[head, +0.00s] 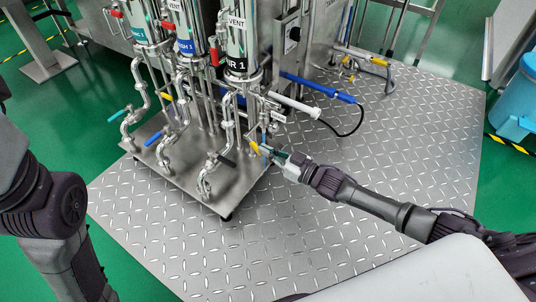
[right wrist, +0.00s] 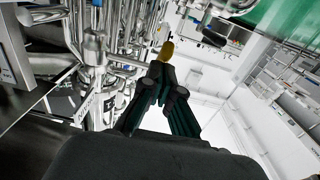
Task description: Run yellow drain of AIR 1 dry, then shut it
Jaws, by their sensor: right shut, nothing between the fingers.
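The AIR 1 housing (head: 236,66) is the rightmost of the steel filter columns on the skid in the head view. Its yellow drain handle (head: 254,147) sits low on the pipework, right at the tip of my right gripper (head: 268,151). In the right wrist view the yellow handle (right wrist: 167,50) stands just beyond my right gripper's fingertips (right wrist: 161,70), which are closed together with nothing between them. I cannot tell whether the fingertips touch the handle. Flow from the drain is not discernible. My left gripper is not in view; only my left arm shows.
A black handle (head: 226,160) lies left of the yellow one, and blue (head: 156,138) and teal (head: 117,115) handles are further left. The checkered floor plate (head: 330,240) in front is clear.

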